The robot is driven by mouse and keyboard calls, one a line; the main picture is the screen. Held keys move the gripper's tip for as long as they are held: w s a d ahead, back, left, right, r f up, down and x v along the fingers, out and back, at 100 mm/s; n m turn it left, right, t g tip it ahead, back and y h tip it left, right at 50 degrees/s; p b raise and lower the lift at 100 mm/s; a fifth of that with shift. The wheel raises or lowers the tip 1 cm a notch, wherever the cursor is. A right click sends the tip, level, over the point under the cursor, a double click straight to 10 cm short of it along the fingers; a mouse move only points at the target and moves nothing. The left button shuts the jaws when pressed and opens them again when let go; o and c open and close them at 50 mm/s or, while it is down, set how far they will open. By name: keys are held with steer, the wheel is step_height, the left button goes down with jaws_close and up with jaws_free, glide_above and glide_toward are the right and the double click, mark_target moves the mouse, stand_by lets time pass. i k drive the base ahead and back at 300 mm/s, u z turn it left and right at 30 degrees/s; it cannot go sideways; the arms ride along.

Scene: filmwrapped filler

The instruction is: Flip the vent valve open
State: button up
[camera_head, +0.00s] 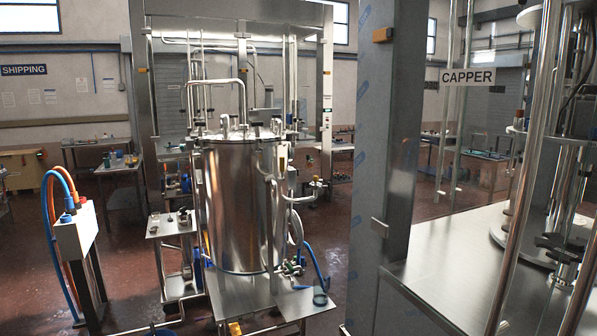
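A large steel tank (240,205) stands in the middle of the camera_head view, with pipes and small fittings (228,125) on its lid. A small valve-like fitting (317,186) sits at the end of a pipe to the right of the tank. My gripper is not in view.
A steel post (385,170) and the capper machine's deck (465,265) block the right side. A white box with orange and blue hoses (78,235) stands at the left. A small steel side table (172,226) is left of the tank. Red floor (130,275) is free between them.

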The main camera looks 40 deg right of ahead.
mark_target(282, 169)
steer(key=u, duration=0.55)
steer(key=k, duration=0.15)
steer(key=z, duration=1.55)
steer(key=i, duration=1)
steer(key=z, duration=0.55)
